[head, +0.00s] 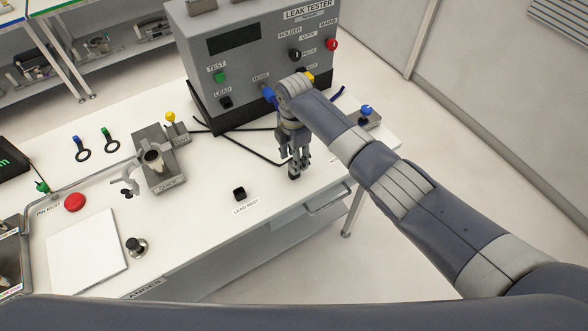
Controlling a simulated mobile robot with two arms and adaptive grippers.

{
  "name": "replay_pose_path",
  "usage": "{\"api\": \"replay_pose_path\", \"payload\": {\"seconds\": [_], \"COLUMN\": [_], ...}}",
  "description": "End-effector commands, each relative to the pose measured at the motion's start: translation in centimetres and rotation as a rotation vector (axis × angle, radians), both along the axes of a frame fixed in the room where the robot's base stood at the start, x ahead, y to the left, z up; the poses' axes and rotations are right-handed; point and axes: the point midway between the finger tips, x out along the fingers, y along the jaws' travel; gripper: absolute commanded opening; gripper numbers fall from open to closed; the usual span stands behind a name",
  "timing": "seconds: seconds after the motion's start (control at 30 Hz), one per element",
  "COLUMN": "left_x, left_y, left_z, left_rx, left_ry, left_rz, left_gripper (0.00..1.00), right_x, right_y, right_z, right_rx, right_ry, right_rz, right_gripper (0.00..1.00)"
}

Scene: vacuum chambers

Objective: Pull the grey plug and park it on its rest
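My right gripper (294,172) points down over the right part of the white bench, in front of the leak tester. Its fingers look close together, but I cannot tell whether they hold anything. A grey round fitting (152,158) stands upright on a metal block (163,180) left of the gripper; I cannot tell whether it is the grey plug. A small black block (239,193) sits by the label "LEAD REST", left of and nearer than the gripper. No label for a plug rest is readable. My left gripper is out of view.
The leak tester (240,75) stands at the back of the white bench (205,210). Black cables (258,152) run across the bench toward my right gripper. A blue-knobbed fitting (367,111) is at right; a silver clamp (129,186) and red button (75,202) are at left.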

Motion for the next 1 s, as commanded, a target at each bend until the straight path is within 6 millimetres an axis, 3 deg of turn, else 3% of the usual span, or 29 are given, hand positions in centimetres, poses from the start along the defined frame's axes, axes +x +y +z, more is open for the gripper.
{"api": "replay_pose_path", "payload": {"seconds": [0.23, 0.6, 1.0], "left_x": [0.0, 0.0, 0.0], "left_y": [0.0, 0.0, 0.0], "left_z": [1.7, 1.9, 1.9], "left_rx": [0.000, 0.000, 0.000], "left_ry": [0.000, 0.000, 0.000], "left_rz": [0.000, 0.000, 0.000], "left_gripper": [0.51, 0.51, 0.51], "right_x": [0.0, 0.0, 0.0], "right_y": [0.0, -0.1, 0.0], "right_z": [1.8, 3.6, 3.7], "right_rx": [0.000, -0.001, 0.000], "right_ry": [0.000, 0.001, 0.000], "right_rz": [0.000, -0.001, 0.000], "right_gripper": [0.43, 0.43, 0.43]}}
